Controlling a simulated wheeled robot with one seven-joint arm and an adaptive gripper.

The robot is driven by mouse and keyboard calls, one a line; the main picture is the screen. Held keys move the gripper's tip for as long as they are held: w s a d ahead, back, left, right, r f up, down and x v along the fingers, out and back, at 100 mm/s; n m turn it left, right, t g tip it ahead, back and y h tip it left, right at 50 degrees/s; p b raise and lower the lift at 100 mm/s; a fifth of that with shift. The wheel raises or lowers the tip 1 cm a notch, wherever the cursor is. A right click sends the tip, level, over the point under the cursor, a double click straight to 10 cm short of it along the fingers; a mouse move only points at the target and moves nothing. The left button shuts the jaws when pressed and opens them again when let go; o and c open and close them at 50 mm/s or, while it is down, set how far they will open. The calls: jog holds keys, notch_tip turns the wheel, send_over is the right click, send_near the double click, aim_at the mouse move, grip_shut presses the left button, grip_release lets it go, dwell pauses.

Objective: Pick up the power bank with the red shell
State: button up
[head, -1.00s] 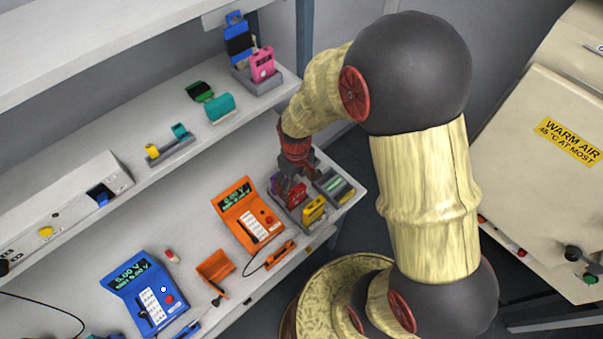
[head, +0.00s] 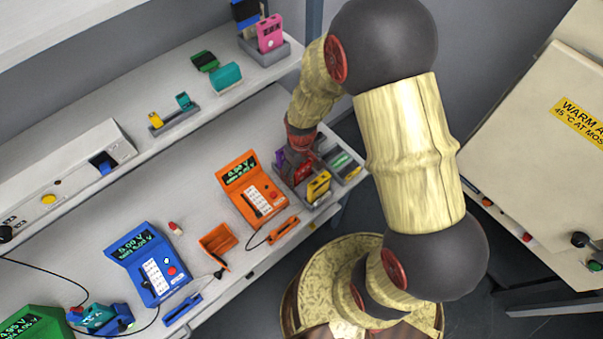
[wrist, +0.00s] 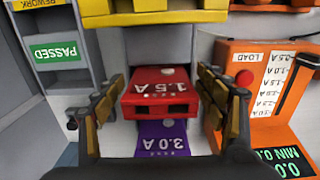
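The red power bank (wrist: 160,90), marked 1.5 A, stands in a grey tray (head: 318,207) between a yellow power bank (head: 319,186) and a purple one (wrist: 162,137) marked 3.0 A. The red shell (head: 304,171) also shows in the head view, partly covered by my gripper (head: 297,160). In the wrist view my gripper (wrist: 160,100) is open, with one finger on each side of the red power bank. The fingers are close to its sides; I cannot tell whether they touch it.
An orange load tester (head: 252,194) stands just left of the tray. A bin with PASSED (wrist: 58,53) and REWORK labels adjoins the tray's other side. A shelf (head: 262,78) runs above the bench. A blue tester (head: 150,262) stands farther left.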

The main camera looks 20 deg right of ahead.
jog(key=shift+c, duration=1.2)
jog(key=c, duration=0.9)
